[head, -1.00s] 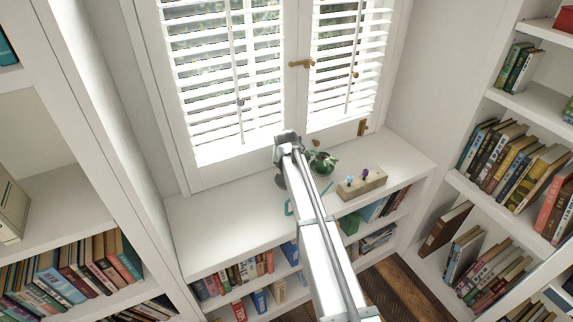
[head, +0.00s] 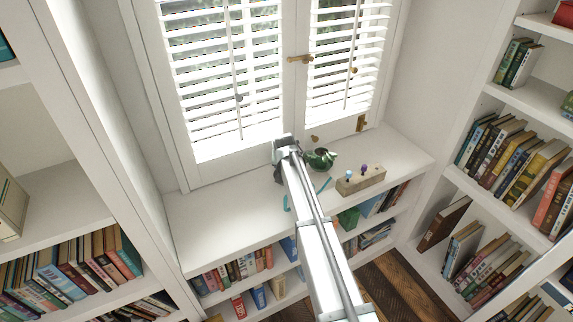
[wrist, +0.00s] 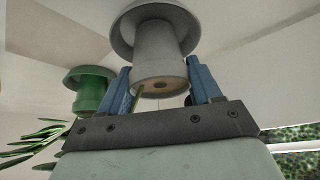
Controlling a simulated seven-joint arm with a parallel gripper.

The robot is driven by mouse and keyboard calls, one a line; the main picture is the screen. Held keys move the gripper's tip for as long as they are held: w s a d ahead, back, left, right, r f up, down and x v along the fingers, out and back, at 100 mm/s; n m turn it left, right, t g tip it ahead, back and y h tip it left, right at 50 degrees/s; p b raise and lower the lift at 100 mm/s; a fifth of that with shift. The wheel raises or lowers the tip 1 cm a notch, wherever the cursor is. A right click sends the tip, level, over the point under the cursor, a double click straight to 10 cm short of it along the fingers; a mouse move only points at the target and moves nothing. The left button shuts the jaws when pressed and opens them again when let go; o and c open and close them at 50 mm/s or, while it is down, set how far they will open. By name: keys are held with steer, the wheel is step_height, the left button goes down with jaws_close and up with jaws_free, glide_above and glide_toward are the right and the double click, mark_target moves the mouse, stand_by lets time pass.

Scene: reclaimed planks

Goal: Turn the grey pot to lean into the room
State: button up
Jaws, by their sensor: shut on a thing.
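The grey pot (wrist: 155,55) shows in the wrist view with a wide saucer-like rim at its top and a round, brownish end face toward me. My gripper (wrist: 163,88) has its two blue fingers on either side of the pot, shut on it. A thin green stem shows by the left finger. In the head view my gripper end (head: 282,155) is over the white window sill, and my arm hides most or all of the grey pot. A green pot (wrist: 91,92) with leaves stands apart to the left in the wrist view.
In the head view a green plant or pot (head: 320,158) sits close right of my gripper. A wooden block (head: 360,181) with small blue and purple pieces stands farther right. Teal marks (head: 287,203) lie on the sill (head: 225,225). Shuttered windows (head: 225,80) rise behind; the sill's left is clear.

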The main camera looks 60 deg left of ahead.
steer(key=o, duration=1.5)
steer(key=shift+c, duration=0.2)
steer(key=v, duration=1.3)
steer(key=shift+s+r, duration=0.2)
steer(key=shift+r, duration=0.15)
